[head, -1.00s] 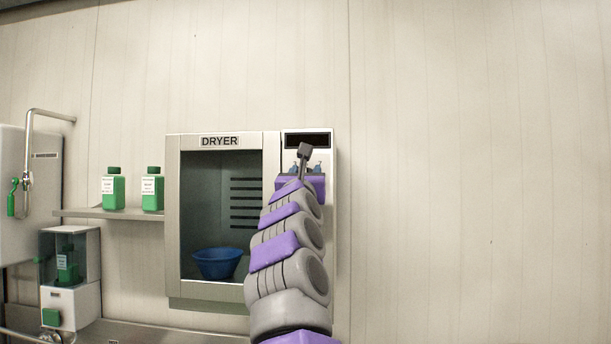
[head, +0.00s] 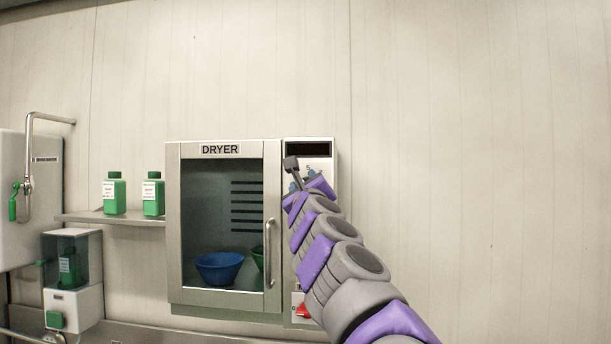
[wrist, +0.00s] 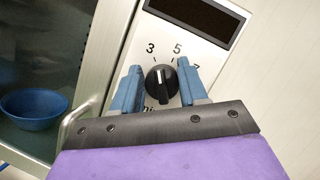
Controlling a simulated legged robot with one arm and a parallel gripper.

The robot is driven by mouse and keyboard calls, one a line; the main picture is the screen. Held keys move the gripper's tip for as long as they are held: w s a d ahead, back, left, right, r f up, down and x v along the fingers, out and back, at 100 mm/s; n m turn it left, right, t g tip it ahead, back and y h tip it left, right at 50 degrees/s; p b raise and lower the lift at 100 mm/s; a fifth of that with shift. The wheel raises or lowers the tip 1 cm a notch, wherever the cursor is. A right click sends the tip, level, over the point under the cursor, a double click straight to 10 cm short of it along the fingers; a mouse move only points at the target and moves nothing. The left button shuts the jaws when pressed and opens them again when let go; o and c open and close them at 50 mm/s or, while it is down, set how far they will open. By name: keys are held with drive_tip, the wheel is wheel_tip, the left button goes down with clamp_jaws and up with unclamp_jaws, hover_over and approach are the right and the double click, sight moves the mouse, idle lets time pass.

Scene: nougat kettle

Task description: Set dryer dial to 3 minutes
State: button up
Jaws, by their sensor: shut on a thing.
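The dryer (head: 222,297) hangs on the wall, with its control panel (head: 322,172) on the right side. In the wrist view the black round dial (wrist: 161,88) sits between the two blue fingers of my gripper (wrist: 160,76), which is shut on it from both sides. The dial's white mark points up, roughly between the printed 3 and 5. A 7 shows to the right, partly covered by the right finger. My gripper body hides the lower part of the dial's scale. In the head view my gripper (head: 302,182) covers the dial.
A dark display (head: 310,149) is above the dial. The dryer's glass door is shut, with a vertical handle (head: 271,252) close to my arm. A blue bowl (head: 220,268) and a green bowl (head: 258,258) are inside. A red switch (head: 302,310) is lower. The wall to the right is clear.

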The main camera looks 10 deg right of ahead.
drive_tip(key=shift+n+g+y+p, duration=0.3)
drive_tip(key=shift+n+y+p, duration=0.2)
drive_tip(key=shift+n+p, duration=0.85)
drive_tip(key=shift+w+a+f+n, duration=0.1)
drive_tip(key=shift+f+n, duration=0.05)
drive_tip(key=shift+n, duration=0.1)
drive_tip(key=o, duration=1)
drive_tip(key=shift+o, duration=0.2)
drive_tip(key=shift+a, duration=0.1)
drive_tip(key=b+v, duration=0.5)
drive_tip(key=v, duration=1.2)
